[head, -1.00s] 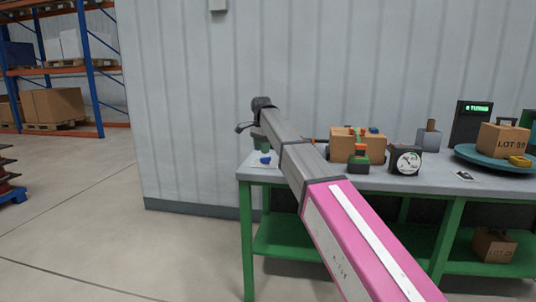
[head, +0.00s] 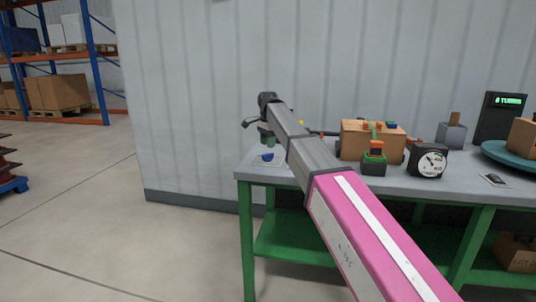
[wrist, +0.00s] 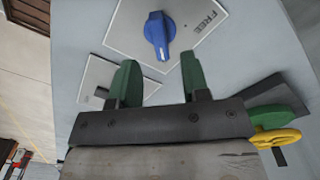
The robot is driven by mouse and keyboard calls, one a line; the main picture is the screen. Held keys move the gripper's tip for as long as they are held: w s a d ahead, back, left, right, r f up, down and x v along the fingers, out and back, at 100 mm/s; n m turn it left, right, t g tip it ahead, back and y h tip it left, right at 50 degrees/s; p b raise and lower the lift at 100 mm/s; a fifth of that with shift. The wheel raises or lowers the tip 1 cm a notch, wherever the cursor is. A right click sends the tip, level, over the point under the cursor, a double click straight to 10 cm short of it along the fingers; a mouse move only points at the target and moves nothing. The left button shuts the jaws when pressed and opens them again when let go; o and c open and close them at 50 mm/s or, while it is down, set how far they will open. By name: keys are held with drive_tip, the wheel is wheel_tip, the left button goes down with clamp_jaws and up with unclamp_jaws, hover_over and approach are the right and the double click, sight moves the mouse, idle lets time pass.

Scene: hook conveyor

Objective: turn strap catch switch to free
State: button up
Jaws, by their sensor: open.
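The strap catch switch is a blue knob (wrist: 160,32) on a light grey plate (wrist: 190,45) marked FREE, seen in the wrist view at top centre. In the head view the blue knob (head: 267,156) sits on the left end of the bench top. My gripper (wrist: 158,80) is open, with its two green fingers apart and nothing between them. The knob lies just beyond the fingertips, roughly centred between them, and no contact shows. In the head view my gripper (head: 267,138) hangs above the knob, partly hidden by my arm.
The green-legged bench (head: 450,186) carries a cardboard box (head: 358,140), a ratchet (head: 374,160), a dial gauge (head: 429,162) and a turntable (head: 500,154). A yellow wheel (wrist: 275,138) is right of my gripper in the wrist view. Floor at left is open.

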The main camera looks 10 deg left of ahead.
sight(268, 156)
drive_tip(key=shift+f, duration=2.7)
drive_tip(key=shift+c, duration=0.3)
clamp_jaws()
